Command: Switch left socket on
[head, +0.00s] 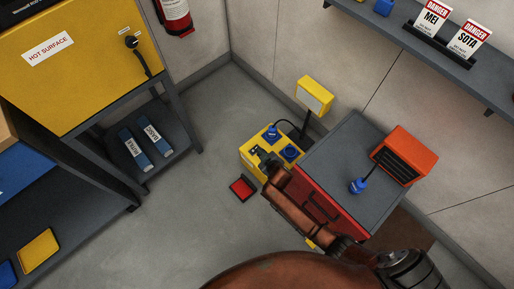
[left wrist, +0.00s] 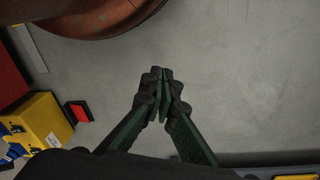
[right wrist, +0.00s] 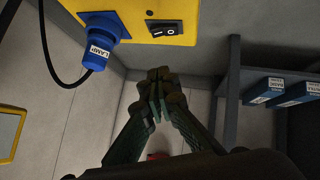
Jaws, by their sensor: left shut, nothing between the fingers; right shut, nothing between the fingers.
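A yellow socket box (head: 248,157) stands on the floor beside a red cabinet, with two blue sockets on top. The left socket (head: 270,134) has a blue plug in it; the right socket (head: 291,153) shows no plug. In the right wrist view the blue plug (right wrist: 98,48) is labelled LAMP, with a black rocker switch (right wrist: 170,28) marked I and O beside it. I cannot tell the rocker's position. My right gripper (head: 257,151) is shut and empty at the box; its fingertips (right wrist: 160,76) appear apart from the rocker. My left gripper (left wrist: 163,76) is shut and empty over bare floor.
A yellow lamp (head: 314,97) stands behind the box. The cabinet's grey top (head: 340,150) holds an orange appliance (head: 407,153) and a loose blue plug (head: 358,186). Floor left of the box is clear up to a shelf rack (head: 165,135).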

